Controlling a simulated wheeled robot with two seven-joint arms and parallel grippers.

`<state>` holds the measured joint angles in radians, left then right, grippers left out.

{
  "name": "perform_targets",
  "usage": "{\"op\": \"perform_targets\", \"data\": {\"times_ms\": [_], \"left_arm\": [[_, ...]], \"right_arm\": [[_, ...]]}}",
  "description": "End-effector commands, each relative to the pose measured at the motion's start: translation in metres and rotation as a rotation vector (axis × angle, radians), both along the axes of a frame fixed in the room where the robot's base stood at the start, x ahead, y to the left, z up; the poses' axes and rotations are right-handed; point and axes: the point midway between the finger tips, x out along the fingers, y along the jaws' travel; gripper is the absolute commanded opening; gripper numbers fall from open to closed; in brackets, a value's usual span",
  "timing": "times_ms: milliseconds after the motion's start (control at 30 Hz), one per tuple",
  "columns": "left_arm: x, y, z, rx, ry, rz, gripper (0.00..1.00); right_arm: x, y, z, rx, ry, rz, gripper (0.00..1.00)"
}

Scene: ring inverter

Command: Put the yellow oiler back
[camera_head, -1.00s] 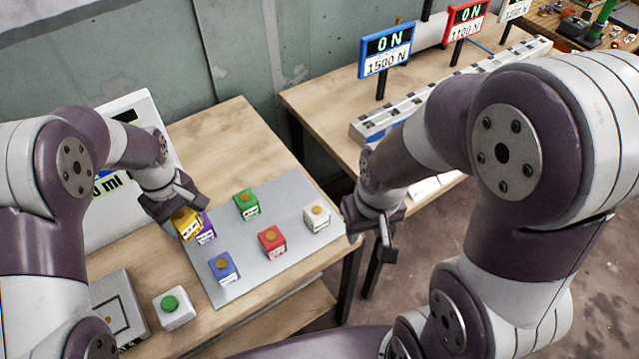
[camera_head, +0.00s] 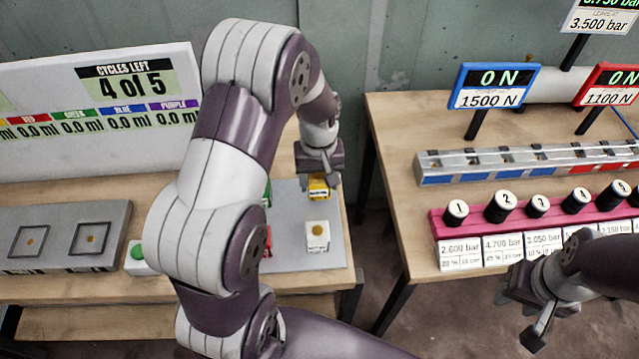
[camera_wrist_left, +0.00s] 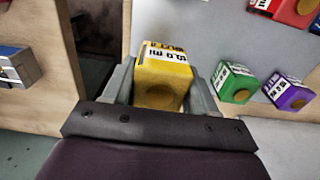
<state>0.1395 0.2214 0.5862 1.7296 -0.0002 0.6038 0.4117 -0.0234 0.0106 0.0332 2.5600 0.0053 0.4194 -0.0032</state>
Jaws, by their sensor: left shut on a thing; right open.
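The yellow oiler (camera_head: 318,187) is a small yellow block with a white label. My left gripper (camera_head: 319,176) is shut on it, over the back right part of the grey plate (camera_head: 288,200). In the left wrist view the yellow oiler (camera_wrist_left: 163,78) sits between the two fingers (camera_wrist_left: 165,88). I cannot tell whether it touches the plate. A white oiler (camera_head: 317,235) stands in front of it on the plate. My right gripper (camera_head: 528,300) is open and empty, at the lower right, in front of the right table.
Green (camera_wrist_left: 234,82), purple (camera_wrist_left: 289,91) and red (camera_wrist_left: 290,10) oilers stand on the plate. My left arm hides much of the plate in the head view. A grey two-pad station (camera_head: 60,240) and a display board (camera_head: 100,110) are at left. Numbered cylinders (camera_head: 503,206) line the right table.

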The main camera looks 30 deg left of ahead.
Motion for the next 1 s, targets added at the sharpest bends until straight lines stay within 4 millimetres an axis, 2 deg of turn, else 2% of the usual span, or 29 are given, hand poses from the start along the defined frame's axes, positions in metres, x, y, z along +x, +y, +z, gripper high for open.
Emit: {"op": "perform_targets", "data": {"times_ms": [33, 167, 433, 833, 867, 900, 1000], "left_arm": [[0.006, 0.009, -0.006, -0.001, 0.001, 0.003, 0.24], [0.018, 0.024, -0.017, 0.001, -0.001, 0.001, 0.24], [0.019, 0.027, -0.057, -0.001, 0.001, -0.001, 0.24], [0.02, 0.027, -0.065, 0.001, -0.001, -0.001, 0.24], [0.02, 0.027, -0.064, 0.0, -0.001, -0.001, 0.67], [0.02, 0.027, -0.064, 0.001, -0.001, -0.001, 0.8], [0.02, 0.027, -0.064, 0.001, -0.001, -0.001, 0.83]], "right_arm": [[0.0, 0.0, 0.003, 0.0, 0.0, 0.0, 0.43], [0.0, 0.0, 0.004, 0.0, 0.0, 0.0, 0.43], [0.0, 0.0, 0.008, 0.0, 0.0, 0.0, 0.43], [0.0, 0.0, 0.005, 0.0, 0.0, 0.0, 0.43], [0.0, 0.0, 0.006, 0.0, 0.0, 0.0, 0.43], [0.0, 0.0, 0.006, 0.0, 0.0, 0.0, 0.43], [0.0, 0.0, 0.006, 0.0, 0.0, 0.0, 0.43]]}}
